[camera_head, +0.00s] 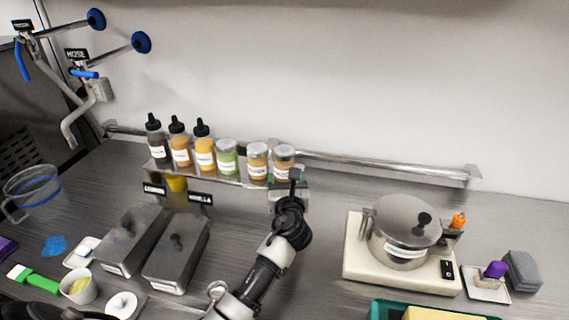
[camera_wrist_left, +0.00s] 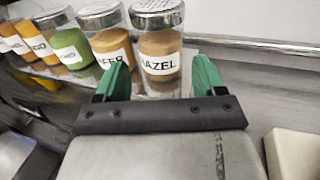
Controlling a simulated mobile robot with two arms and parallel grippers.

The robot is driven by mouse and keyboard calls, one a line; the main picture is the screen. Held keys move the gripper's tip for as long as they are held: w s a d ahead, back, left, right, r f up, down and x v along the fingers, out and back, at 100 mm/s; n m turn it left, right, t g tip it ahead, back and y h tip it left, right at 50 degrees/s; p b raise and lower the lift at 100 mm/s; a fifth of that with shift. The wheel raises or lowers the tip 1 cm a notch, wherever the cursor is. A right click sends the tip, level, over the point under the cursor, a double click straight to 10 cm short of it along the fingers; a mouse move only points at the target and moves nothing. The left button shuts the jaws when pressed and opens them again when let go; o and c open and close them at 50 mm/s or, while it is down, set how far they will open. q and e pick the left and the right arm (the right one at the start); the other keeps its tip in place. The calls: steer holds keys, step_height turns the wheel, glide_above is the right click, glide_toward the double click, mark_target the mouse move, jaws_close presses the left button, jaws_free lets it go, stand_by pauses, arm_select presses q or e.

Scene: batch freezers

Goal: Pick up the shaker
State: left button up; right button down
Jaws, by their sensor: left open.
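Contact cannot be told. My right gripper is not in view.
Several squeeze bottles (camera_head: 179,145) stand left on the same shelf (camera_head: 240,181). Lidded steel pans (camera_head: 177,254) sit below on the counter. A cream machine with a steel pot (camera_head: 403,228) stands right. A wall rail (camera_head: 385,167) runs behind.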

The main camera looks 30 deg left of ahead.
mark_target(285, 153)
arm_select(q)
steer(key=x, duration=0.2)
steer(key=r+p+x, duration=0.1)
steer(key=x, duration=0.1)
steer(key=shift+w+a, duration=0.1)
steer(key=shift+w, duration=0.1)
steer(key=shift+w+a+f, duration=0.1)
steer(key=shift+w+a, duration=0.15)
steer(key=shift+w, duration=0.2)
steer(key=c, duration=0.6)
steer(key=shift+o, duration=0.2)
steer(key=shift+r, duration=0.75)
step_height(285, 153, up, 3)
steer(key=shift+f+p, duration=0.15)
steer(key=shift+p, duration=0.15)
steer(key=d+r, duration=0.2)
steer(key=d, duration=0.2)
steer(key=s+d+r+b, duration=0.1)
steer(key=d+r, duration=0.1)
steer(key=d, duration=0.1)
steer(key=s+d+r+b, duration=0.1)
steer(key=d+r, duration=0.2)
steer(key=d, duration=0.1)
steer(key=shift+s+d, duration=0.1)
steer(key=shift+d, duration=0.2)
